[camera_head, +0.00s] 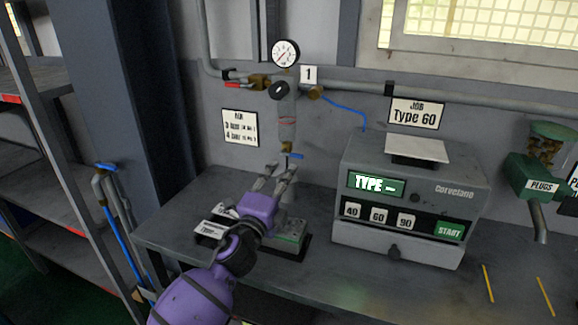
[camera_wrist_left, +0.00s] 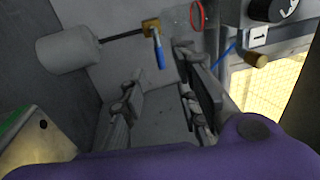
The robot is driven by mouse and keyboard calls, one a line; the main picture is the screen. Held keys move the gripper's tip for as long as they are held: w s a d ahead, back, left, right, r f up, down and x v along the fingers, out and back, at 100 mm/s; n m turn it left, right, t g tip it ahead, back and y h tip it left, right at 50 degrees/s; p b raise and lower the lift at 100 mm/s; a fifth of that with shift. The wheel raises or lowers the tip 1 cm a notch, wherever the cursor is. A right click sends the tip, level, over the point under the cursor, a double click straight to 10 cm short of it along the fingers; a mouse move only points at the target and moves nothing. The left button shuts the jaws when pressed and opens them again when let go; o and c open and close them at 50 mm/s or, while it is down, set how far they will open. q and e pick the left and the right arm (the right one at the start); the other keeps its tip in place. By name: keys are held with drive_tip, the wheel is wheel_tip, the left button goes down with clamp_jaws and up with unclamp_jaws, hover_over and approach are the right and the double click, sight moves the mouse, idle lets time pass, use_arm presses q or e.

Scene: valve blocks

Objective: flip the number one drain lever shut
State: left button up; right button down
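The number 1 plate (camera_head: 308,74) is on the wall pipe beside a round gauge (camera_head: 285,53). Below it hangs a clear filter bowl (camera_head: 287,120) with a brass drain fitting (camera_head: 287,146) at its bottom. The blue drain lever (camera_head: 294,156) sticks out sideways to the right from that fitting. In the left wrist view the lever (camera_wrist_left: 160,53) extends from the brass valve (camera_wrist_left: 151,27). My left gripper (camera_head: 279,173) is open and empty just below the lever; its fingers (camera_wrist_left: 161,62) are spread, with the lever showing between their tips. Contact cannot be told. My right gripper is not in view.
A grey machine (camera_head: 410,190) with buttons stands on the bench to the right. A white cylinder (camera_wrist_left: 67,49) shows in the left wrist view. Shelving (camera_head: 50,130) stands at the left.

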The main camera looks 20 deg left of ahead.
use_arm(q)
drive_tip(key=v, duration=0.4)
drive_tip(key=shift+s, duration=0.4)
drive_tip(key=shift+f, duration=0.1)
